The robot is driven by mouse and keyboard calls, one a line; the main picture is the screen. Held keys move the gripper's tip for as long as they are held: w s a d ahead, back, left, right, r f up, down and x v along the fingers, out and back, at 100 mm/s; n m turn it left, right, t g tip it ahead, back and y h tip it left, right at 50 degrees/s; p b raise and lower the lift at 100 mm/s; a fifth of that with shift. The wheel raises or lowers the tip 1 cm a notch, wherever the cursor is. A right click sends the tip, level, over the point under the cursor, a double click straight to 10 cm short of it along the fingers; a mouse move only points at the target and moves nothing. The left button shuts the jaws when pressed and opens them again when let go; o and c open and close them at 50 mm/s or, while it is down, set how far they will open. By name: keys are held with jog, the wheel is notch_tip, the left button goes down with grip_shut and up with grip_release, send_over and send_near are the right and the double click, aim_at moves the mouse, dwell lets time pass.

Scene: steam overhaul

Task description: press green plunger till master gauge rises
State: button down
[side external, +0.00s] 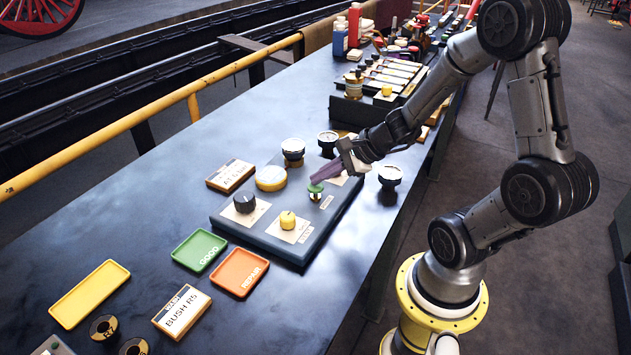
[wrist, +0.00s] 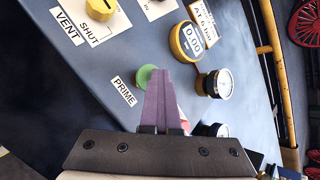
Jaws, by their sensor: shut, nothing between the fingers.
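The green plunger (side external: 316,190) stands on the dark blue panel (side external: 262,242). In the wrist view its green cap (wrist: 146,75) shows beside a "PRIME" label (wrist: 124,91). My gripper (side external: 314,180) is shut, with its purple fingers together and empty. In the wrist view the fingertips (wrist: 158,70) overlap part of the green cap; I cannot tell whether they touch it. A yellow-rimmed round gauge (wrist: 190,41) reads 0.00; it also shows in the side view (side external: 271,178). The small print on the card next to it is not clear, so I cannot confirm it is the master gauge.
A yellow knob (side external: 288,220) by the "VENT" and "SHUT" labels and a black knob (side external: 245,203) share the panel. Green (side external: 199,249), orange (side external: 239,271) and yellow (side external: 89,294) trays lie to the left.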

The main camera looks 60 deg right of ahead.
aim_at(321, 186)
jog(key=shift+s+f, duration=0.1)
jog(key=shift+f, duration=0.5)
dwell(0.5)
jog(key=shift+r, duration=1.75)
jog(key=shift+r, duration=0.15)
jog(key=shift+r, duration=2.4)
